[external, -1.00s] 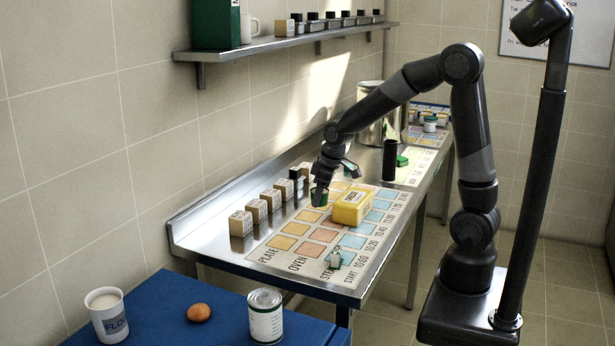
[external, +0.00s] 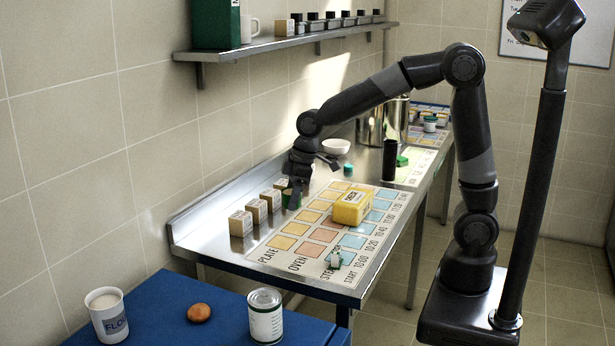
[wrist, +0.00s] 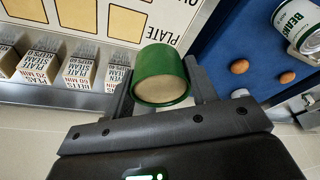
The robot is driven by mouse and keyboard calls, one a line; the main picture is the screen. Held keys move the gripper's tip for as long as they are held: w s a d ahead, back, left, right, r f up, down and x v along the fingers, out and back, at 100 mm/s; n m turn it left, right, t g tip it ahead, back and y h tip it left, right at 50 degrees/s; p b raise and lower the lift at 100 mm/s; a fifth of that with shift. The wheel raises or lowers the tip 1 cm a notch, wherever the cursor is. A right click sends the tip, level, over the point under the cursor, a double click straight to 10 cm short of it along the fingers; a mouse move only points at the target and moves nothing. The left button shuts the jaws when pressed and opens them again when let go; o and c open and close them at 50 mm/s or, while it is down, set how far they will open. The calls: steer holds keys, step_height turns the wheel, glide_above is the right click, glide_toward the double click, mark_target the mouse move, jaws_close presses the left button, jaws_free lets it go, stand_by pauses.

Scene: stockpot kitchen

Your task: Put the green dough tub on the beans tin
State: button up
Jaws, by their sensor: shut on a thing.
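The green dough tub (wrist: 160,70) is held between the two fingers of my gripper (wrist: 160,88), with its beige round end facing the wrist camera. In the external view the tub (external: 291,199) is partly hidden by my gripper (external: 297,182), above the left side of the steel counter near the small boxes. The beans tin (external: 265,316) stands upright on the blue worktop at the front, well apart from my gripper. In the wrist view the tin (wrist: 299,24) is at the top right, partly cut off, its label reading BEANS.
A row of small boxes (external: 257,211) lines the counter's wall side. A brown egg (external: 199,313) and a flour cup (external: 107,312) are left of the tin. A shelf (external: 280,44) hangs above.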

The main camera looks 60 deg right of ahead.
steer(key=s+a+r+n+g+y, duration=0.1)
steer(key=s+a+r+n, duration=0.15)
steer(key=a, duration=0.75)
steer(key=s+a+r+n, duration=0.2)
steer(key=s+a, duration=0.2)
steer(key=a, duration=0.6)
glide_above(261, 299)
steer(key=d, duration=0.1)
steer(key=f, duration=0.6)
steer(key=shift+s+d+f, duration=0.15)
steer(key=shift+d+f, duration=0.05)
steer(key=shift+f, duration=0.15)
steer(key=shift+s+a+f, duration=0.1)
steer(key=shift+a+f, duration=0.15)
steer(key=shift+a, duration=0.1)
steer(key=shift+f, duration=1.9)
steer(key=shift+f, duration=0.2)
steer(key=o, duration=1)
steer(key=shift+r, duration=0.1)
